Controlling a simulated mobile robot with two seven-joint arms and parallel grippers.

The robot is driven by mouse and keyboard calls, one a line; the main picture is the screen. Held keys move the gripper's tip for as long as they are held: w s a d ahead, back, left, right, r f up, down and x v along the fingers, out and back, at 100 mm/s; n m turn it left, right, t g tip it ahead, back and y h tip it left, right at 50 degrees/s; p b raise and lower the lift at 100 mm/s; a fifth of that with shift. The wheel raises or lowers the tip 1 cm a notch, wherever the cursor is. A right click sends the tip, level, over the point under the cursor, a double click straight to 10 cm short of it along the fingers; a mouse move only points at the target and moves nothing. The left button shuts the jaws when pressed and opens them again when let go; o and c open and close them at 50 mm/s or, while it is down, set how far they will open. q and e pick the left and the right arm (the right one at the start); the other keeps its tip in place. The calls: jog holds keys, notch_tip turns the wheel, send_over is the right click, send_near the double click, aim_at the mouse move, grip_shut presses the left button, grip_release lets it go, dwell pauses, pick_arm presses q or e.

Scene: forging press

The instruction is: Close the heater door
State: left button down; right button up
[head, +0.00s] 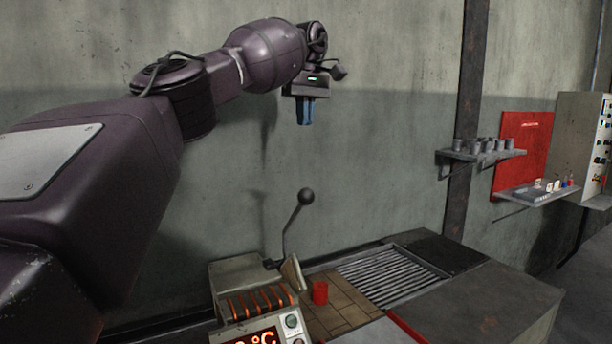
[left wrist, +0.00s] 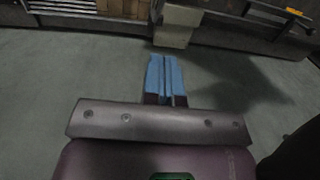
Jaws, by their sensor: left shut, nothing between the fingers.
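The heater (head: 228,282) is a beige box at the bottom of the head view, with glowing orange coils and a red temperature display. A small beige plate (head: 291,270), which looks like the heater door, stands tilted at its right side. A dark bent lever with a ball knob (head: 306,196) rises behind it; how it joins the heater is unclear. My left gripper (head: 305,122) has blue fingers pointing down, shut and empty, well above the knob and apart from it. The fingers also show in the left wrist view (left wrist: 166,78), over bare floor. My right gripper is not in view.
A red cylinder (head: 320,292) stands on the tan tiled top right of the heater, near a metal grate (head: 390,275). A wall shelf (head: 482,154) holds several grey cups. A red panel (head: 522,150) and a control box (head: 578,150) are at right. Air around the gripper is clear.

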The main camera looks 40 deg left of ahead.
pick_arm(q)
notch_tip(320, 180, down, 12)
jog(key=s+d+b, duration=0.2)
jog(key=b, duration=0.1)
jog(key=shift+s+f+b, duration=0.25)
jog(key=shift+s+b, duration=0.05)
jog(key=shift+s, duration=0.05)
dwell(0.6)
